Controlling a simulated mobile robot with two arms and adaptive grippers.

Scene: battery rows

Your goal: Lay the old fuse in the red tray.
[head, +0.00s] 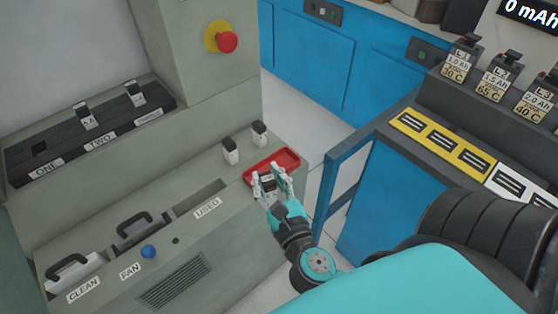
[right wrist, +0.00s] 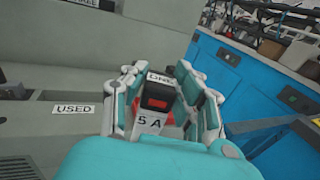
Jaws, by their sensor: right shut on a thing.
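The red tray (head: 291,155) lies on the grey cabinet's ledge, near its right end. My right gripper (head: 272,177) is over the tray's near side. In the right wrist view its fingers (right wrist: 163,95) are shut on a fuse marked "5 A" (right wrist: 149,122), white with a dark part bearing a red patch and a label that seems to read "ONE". Red of the tray shows behind the fuse; I cannot tell whether they touch. The fuse panel (head: 60,141) has an empty slot above "ONE"; fuses stand at "TWO" (head: 86,116) and "THREE" (head: 134,93). My left gripper is not in view.
Two fuses (head: 230,151) (head: 259,133) stand on the ledge behind the tray. An opening marked "USED" (head: 199,198) and two black handles are left of it. A red stop button (head: 227,42) is above. A blue bench (head: 366,205) stands right.

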